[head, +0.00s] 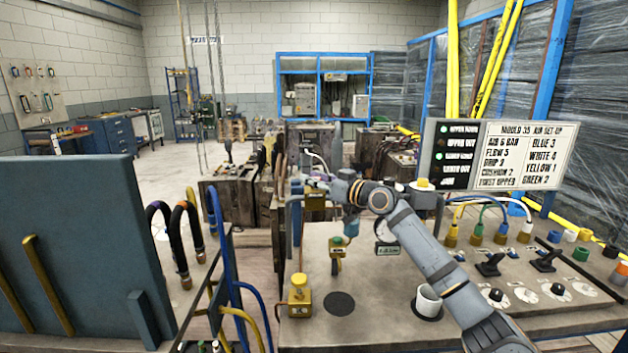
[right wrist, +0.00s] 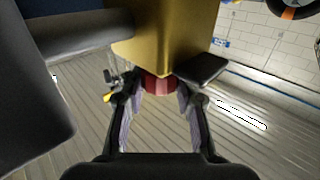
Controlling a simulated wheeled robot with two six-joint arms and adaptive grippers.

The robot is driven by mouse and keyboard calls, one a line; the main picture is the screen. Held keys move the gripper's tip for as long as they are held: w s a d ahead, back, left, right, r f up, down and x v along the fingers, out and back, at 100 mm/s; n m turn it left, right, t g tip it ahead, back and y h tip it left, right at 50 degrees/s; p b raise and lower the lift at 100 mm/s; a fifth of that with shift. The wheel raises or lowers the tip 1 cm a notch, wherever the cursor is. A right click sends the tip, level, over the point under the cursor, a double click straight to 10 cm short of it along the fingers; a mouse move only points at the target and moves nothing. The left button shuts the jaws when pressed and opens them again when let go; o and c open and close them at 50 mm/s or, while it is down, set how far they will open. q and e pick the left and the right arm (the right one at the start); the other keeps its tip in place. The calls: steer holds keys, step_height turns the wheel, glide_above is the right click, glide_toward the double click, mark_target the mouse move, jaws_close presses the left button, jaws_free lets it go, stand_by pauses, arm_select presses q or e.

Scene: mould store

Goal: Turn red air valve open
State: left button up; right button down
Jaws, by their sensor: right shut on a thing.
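The red air valve shows in the right wrist view as a short red knob (right wrist: 159,86) on the end of a brass-yellow body (right wrist: 165,35). My right gripper (right wrist: 158,97) has its two fingers on either side of the red knob and is shut on it. In the head view my right arm reaches in from the lower right, and the right gripper (head: 322,186) is by the pipework at the bench's left end. The red knob cannot be made out there. The knob's turn position cannot be told. My left gripper is not in view.
The bench (head: 385,325) carries a yellow block (head: 299,297), a white cup (head: 428,302) and several coloured hose fittings on the right. A sign board (head: 525,153) stands behind. A blue-grey panel (head: 80,250) and looped hoses fill the left.

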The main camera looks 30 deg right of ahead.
steer(key=shift+f, duration=0.25)
steer(key=c, duration=1)
jaws_free()
steer(key=shift+s+r, duration=0.1)
steer(key=shift+r, duration=0.2)
step_height(320, 180, up, 10)
steer(key=shift+f, duration=0.15)
